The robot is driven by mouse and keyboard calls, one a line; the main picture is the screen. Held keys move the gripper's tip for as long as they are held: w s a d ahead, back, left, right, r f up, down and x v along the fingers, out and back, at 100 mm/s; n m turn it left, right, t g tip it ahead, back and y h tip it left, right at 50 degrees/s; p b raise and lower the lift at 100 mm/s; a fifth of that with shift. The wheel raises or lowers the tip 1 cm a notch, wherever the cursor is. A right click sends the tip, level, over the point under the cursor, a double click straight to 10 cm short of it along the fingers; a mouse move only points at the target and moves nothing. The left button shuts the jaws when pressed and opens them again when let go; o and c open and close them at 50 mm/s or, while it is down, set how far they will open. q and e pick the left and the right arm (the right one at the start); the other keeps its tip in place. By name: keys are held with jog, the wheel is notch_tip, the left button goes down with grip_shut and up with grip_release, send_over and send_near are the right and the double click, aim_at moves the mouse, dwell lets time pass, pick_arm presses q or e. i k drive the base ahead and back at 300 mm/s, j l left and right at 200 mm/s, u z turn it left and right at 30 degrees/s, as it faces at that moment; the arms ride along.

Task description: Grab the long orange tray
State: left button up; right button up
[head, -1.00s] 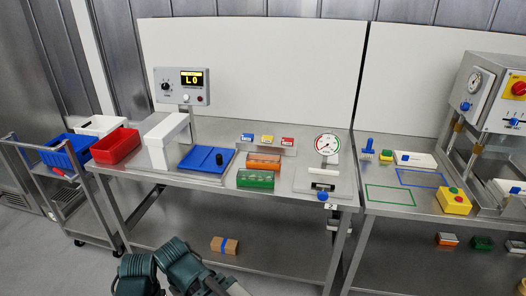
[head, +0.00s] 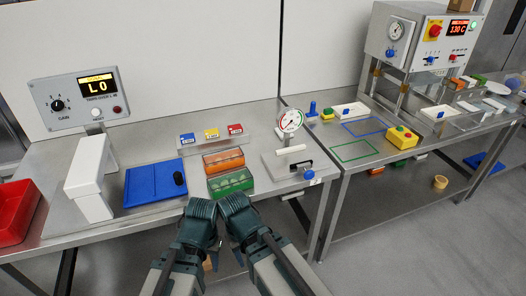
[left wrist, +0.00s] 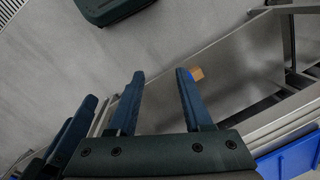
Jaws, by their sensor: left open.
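The long orange tray (head: 223,160) lies on the steel table in the head view, just behind a green tray (head: 231,182) of the same long shape. It looks filled, but its contents are too small to tell. My left gripper (head: 203,208) is at the table's front edge, nearer to me than both trays. In the left wrist view my left gripper (left wrist: 160,75) has its two fingers apart with nothing between them. My right gripper (head: 236,204) is close beside it on the right, and its fingers do not show clearly. The orange tray is not in the left wrist view.
A blue board (head: 152,185) with a black knob and a white arch (head: 90,180) stand left of the trays. A dial gauge device (head: 290,150) stands to the right. Small colour-labelled holders (head: 211,134) are behind. A red bin (head: 15,210) is at far left.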

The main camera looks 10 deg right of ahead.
aim_at(214, 162)
jog(key=i+j+z, duration=0.15)
jog(key=j+z, duration=1.25)
jog(key=i+j, duration=0.05)
jog(key=j, duration=0.05)
